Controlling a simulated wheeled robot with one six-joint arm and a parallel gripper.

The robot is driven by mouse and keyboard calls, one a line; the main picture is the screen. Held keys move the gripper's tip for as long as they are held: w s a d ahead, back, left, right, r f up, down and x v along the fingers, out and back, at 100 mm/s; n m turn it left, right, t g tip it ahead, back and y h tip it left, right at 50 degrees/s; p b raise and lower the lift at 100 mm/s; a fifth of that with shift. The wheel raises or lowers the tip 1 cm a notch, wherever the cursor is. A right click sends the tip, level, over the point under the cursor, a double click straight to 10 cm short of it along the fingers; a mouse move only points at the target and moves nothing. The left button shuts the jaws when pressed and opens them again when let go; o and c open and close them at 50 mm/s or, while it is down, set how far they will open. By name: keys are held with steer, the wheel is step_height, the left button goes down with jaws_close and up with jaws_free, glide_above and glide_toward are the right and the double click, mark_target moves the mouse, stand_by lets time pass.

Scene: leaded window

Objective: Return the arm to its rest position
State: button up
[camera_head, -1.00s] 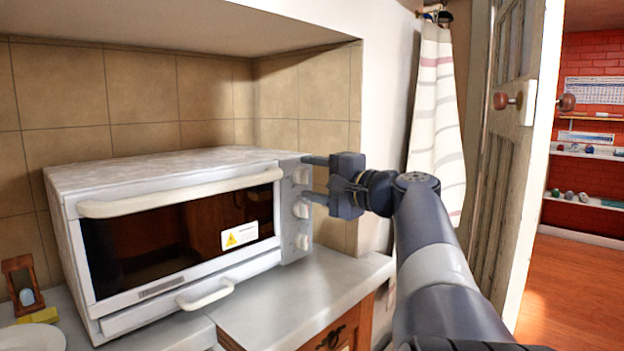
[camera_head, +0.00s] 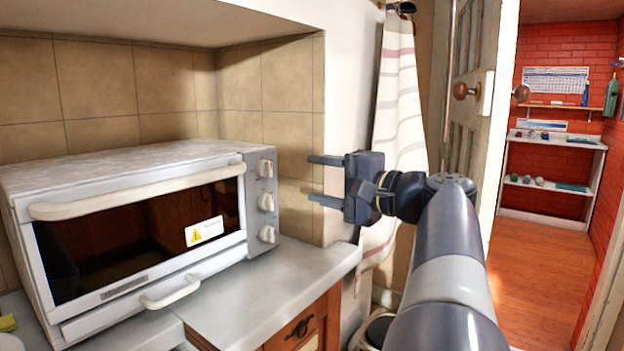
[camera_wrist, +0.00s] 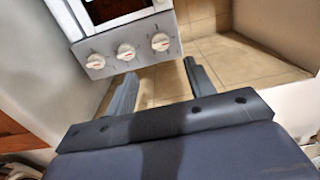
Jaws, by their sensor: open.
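My gripper (camera_head: 326,181) is open and empty, held in the air to the right of the toaster oven. Its two fingers point left toward the oven's knob panel, with a clear gap between. My arm (camera_head: 445,265) reaches up from the lower right of the head view. The white toaster oven (camera_head: 110,172) stands on the counter with its door shut. In the wrist view the two open fingers (camera_wrist: 158,84) have nothing between them, and the oven's knobs (camera_wrist: 126,52) show beyond them.
The grey counter (camera_head: 262,300) has wooden drawers (camera_head: 304,328) below. A striped towel (camera_head: 398,110) hangs behind my gripper. An open door (camera_head: 470,100) leads to a red-brick room with shelves (camera_head: 555,150) and clear wooden floor (camera_head: 535,265).

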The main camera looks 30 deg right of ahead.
mark_target(271, 170)
steer(key=shift+w, duration=0.1)
steer(key=b+x, duration=0.1)
steer(key=x, duration=0.8)
steer(key=shift+w+a, duration=0.1)
steer(key=shift+w, duration=0.05)
steer(key=shift+w+a, duration=0.15)
steer(key=shift+w, duration=0.45)
steer(key=shift+s, duration=0.1)
